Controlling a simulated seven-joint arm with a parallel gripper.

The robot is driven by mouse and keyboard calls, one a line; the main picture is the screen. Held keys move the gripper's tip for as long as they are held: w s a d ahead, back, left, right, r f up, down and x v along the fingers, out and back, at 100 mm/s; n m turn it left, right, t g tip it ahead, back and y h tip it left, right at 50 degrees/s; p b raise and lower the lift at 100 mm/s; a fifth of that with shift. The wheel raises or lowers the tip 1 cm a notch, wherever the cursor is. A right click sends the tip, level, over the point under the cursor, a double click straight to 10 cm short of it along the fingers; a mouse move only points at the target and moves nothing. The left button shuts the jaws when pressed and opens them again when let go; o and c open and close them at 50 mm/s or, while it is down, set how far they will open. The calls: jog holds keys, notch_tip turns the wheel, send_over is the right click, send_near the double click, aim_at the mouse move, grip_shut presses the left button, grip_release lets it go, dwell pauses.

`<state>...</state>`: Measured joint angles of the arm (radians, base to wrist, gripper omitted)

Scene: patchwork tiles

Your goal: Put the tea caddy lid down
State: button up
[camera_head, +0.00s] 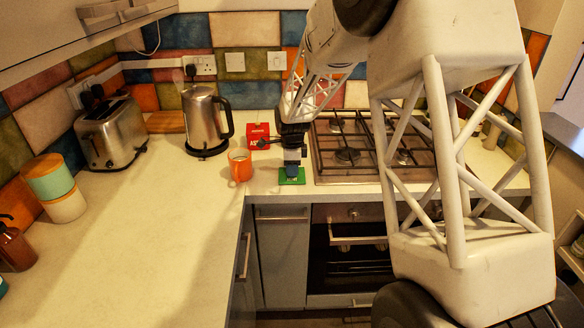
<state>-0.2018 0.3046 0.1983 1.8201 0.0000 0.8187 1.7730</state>
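My gripper (290,173) points straight down at the counter, just left of the hob. Its fingertips are small and dark here, so I cannot tell whether they are open or shut. A flat green piece (298,181) shows directly under and around the fingertips, at the counter's front edge. I cannot tell whether it is the tea caddy lid, or whether the gripper touches or holds it. A red box with white lettering (257,131), possibly the tea caddy, stands behind and left of the gripper, partly hidden by it. No other lid is clearly visible.
An orange mug (240,168) stands close left of my gripper. A kettle (203,122) and a toaster (112,134) stand further left, with green and cream canisters (55,187) at the far left. The gas hob (345,157) is to the right. The left counter (140,230) is mostly clear.

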jog(key=o, duration=0.4)
jog(key=shift+o, duration=0.2)
jog(key=shift+r, duration=0.2)
notch_tip(320, 180, up, 12)
dwell(0.4)
dwell(0.7)
